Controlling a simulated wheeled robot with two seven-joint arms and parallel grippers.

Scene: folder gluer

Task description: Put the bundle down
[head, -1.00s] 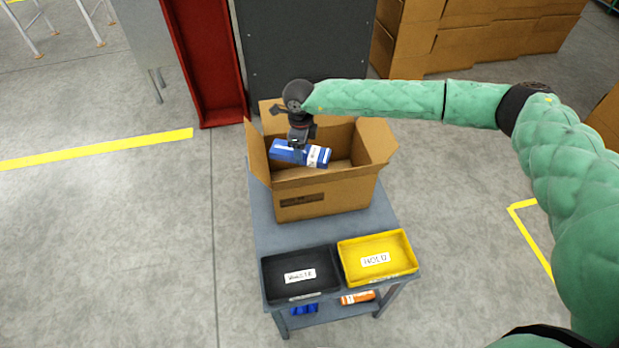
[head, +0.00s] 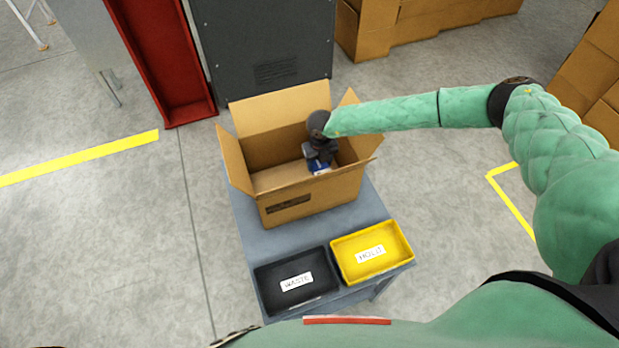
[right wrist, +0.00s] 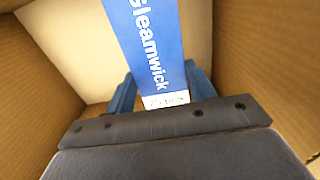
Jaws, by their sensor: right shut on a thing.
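The blue bundle (head: 319,167) is inside the open cardboard box (head: 287,208), towards its right side. My right gripper (head: 318,158) reaches down into the box and is shut on the bundle. In the right wrist view the bundle (right wrist: 150,45) shows blue with white "Gleamwick" lettering and a white label end. It sits between the two fingers of the gripper (right wrist: 162,95). Cardboard walls rise on both sides of it. I cannot tell whether the bundle touches the box floor. My left gripper is not in view.
The box stands on a grey cart (head: 246,245) with its flaps open. A black WASTE tray (head: 315,297) and a yellow HOLD tray (head: 342,271) sit at the cart's front. A dark machine panel (head: 265,45) and red frame (head: 160,60) stand behind. The box's left part looks empty.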

